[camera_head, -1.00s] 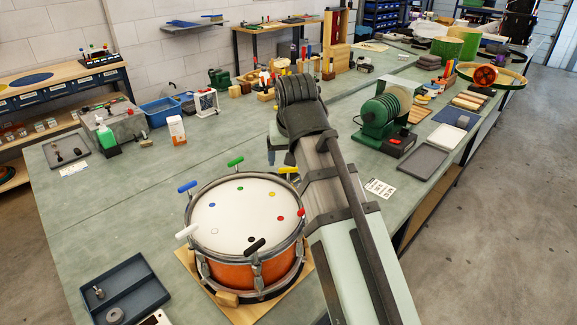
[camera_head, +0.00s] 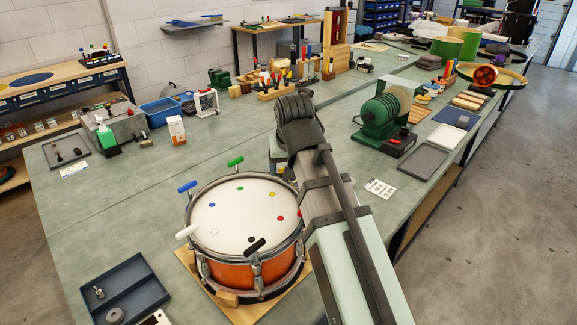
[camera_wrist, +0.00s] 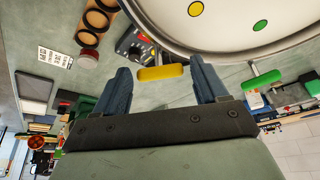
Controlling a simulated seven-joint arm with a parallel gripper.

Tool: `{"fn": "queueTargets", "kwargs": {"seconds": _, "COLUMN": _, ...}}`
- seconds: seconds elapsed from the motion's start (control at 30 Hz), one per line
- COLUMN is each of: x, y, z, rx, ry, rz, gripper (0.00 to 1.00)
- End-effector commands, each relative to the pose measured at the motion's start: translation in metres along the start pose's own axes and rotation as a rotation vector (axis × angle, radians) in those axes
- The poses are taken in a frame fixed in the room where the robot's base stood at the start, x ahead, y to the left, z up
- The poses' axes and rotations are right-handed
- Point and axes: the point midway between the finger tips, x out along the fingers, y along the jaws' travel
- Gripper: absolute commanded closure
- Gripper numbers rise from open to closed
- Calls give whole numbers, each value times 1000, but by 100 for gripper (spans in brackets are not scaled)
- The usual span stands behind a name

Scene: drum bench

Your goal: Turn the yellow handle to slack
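The yellow handle (camera_wrist: 162,73) is a short bar at the drum's rim in the wrist view. It lies between the two blue fingers of my gripper (camera_wrist: 164,85), with a visible gap on each side. My gripper is open. The drum (camera_head: 238,272) has an orange shell and a white head (camera_head: 235,213) with coloured dots. In the head view my arm hides the yellow handle and the gripper's fingers. The yellow dot (camera_wrist: 196,8) shows on the head in the wrist view.
Other handles around the rim are green (camera_head: 235,162), blue (camera_head: 187,187), white (camera_head: 186,231) and black (camera_head: 256,245). The green handle (camera_wrist: 263,79) is right of my gripper in the wrist view. A green-coiled machine (camera_head: 385,115) stands right of my arm. A dark tray (camera_head: 125,290) lies front left.

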Motion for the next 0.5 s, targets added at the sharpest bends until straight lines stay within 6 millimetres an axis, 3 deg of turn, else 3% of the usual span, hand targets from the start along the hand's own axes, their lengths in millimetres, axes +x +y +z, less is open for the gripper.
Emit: {"fn": "queueTargets", "kwargs": {"seconds": 0.5, "x": 0, "y": 0, "z": 0, "rx": 0, "ry": 0, "rz": 0, "gripper": 75}}
